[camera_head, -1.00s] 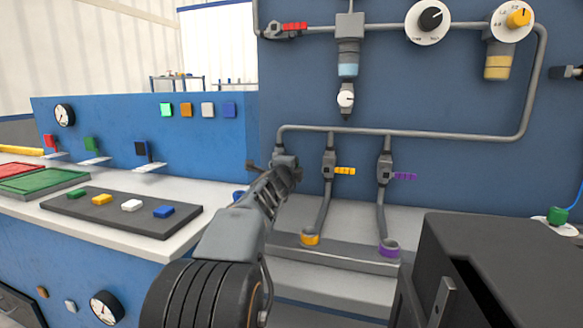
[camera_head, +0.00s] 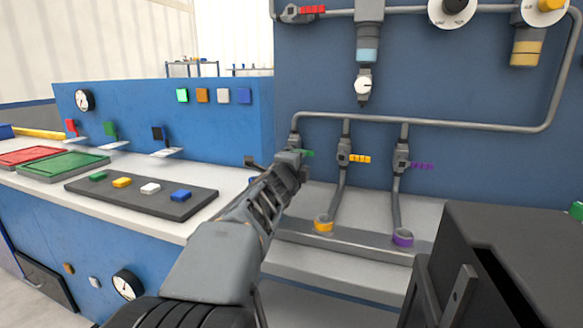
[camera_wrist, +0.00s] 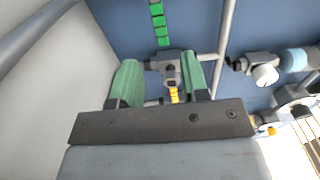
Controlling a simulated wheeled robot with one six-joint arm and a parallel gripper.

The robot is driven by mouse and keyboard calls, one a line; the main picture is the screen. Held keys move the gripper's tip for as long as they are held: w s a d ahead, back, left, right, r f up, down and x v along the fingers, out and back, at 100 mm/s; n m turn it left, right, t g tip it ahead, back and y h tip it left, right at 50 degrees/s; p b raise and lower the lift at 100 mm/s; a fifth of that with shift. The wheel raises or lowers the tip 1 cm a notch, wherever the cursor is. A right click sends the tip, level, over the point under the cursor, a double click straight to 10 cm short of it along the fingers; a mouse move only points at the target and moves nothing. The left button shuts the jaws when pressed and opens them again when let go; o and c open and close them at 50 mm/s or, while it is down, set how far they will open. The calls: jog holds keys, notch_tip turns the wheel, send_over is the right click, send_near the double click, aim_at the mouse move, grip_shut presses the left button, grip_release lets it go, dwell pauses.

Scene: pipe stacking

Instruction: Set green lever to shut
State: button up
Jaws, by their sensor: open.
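The green lever (camera_head: 307,153) sticks out to the right of the leftmost valve in the row on the blue wall. Its valve is mostly hidden behind my arm. In the wrist view the green lever (camera_wrist: 160,22) is a segmented strip beyond the fingertips, running up from a grey valve body (camera_wrist: 170,70). My gripper (camera_wrist: 160,62) is open, with its two green-padded fingers on either side of that valve body in the picture. Contact cannot be told. In the head view my gripper (camera_head: 278,163) is just in front of the valve, left of the lever.
A yellow lever (camera_head: 360,159) and a purple lever (camera_head: 422,167) sit on the valves to the right. Grey pipes run down to an orange ring (camera_head: 324,224) and a purple ring (camera_head: 402,237). A red lever (camera_head: 312,9) is higher up. A bench with coloured blocks lies left.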

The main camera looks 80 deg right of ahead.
jog(key=shift+w+a+p, duration=0.2)
jog(key=shift+a+p, duration=0.25)
jog(key=shift+a, duration=2)
